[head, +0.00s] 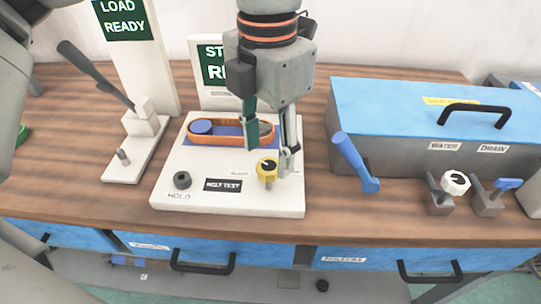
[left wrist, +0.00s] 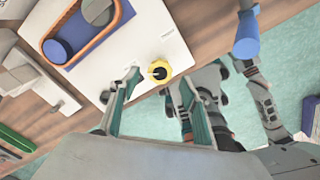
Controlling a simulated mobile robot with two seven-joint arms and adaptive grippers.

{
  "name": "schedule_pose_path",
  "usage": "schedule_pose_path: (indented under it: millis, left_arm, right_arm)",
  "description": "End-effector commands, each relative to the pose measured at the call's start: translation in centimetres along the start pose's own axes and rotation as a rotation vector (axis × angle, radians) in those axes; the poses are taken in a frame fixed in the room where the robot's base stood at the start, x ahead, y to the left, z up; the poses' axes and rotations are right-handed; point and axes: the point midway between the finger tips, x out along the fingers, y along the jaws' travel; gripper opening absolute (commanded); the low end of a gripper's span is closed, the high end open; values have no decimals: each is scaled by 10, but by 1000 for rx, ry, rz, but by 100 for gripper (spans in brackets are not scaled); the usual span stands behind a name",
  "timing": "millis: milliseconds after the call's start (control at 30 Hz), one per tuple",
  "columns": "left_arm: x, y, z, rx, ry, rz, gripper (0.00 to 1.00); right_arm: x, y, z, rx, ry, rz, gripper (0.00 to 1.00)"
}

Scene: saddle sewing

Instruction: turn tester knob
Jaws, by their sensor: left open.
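The tester is a white board (head: 227,196) with a dark "MOLT TEST" label, lying on the wooden bench. Its yellow knob (head: 267,168), with a black and white top, stands at the board's front right. In the left wrist view the yellow knob (left wrist: 158,70) shows just ahead of the gap between the fingertips. My left gripper (head: 268,150) points down over the board, open, with one finger left of the knob and the other at its right. The left gripper (left wrist: 156,76) holds nothing. I cannot tell whether either finger touches the knob. My right gripper is not clearly seen.
An orange-rimmed oval (head: 232,139) with a blue disc is behind the knob. A blue lever handle (head: 352,155) stands to the right, before a blue-lidded box (head: 400,105). A white lever stand (head: 138,150) is at left. A black knob (head: 182,180) sits front left.

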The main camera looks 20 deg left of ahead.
Motion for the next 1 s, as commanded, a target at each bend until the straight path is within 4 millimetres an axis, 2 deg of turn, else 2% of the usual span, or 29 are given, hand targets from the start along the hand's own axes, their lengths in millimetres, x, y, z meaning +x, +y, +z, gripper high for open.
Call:
schedule_pose_path:
  millis: [33, 200, 567, 700, 733, 1000]
  left_arm:
    - [10, 0, 0, 3, 4, -2, 47]
    - [26, 0, 0, 1, 2, -1, 47]
    - [30, 0, 0, 2, -1, 0, 47]
    - [30, 0, 0, 1, -1, 0, 13]
    - [30, 0, 0, 1, -1, 0, 8]
    - [29, 0, 0, 12, -1, 0, 8]
  right_arm:
    - [1, 0, 0, 1, 2, -1, 40]
    - [2, 2, -11, 0, 22, 3, 40]
    - [5, 5, -20, -6, 39, 6, 40]
    - [5, 5, -18, -8, 37, 5, 40]
    - [5, 5, -18, -8, 36, 5, 40]
    - [2, 4, -15, -7, 29, 3, 40]
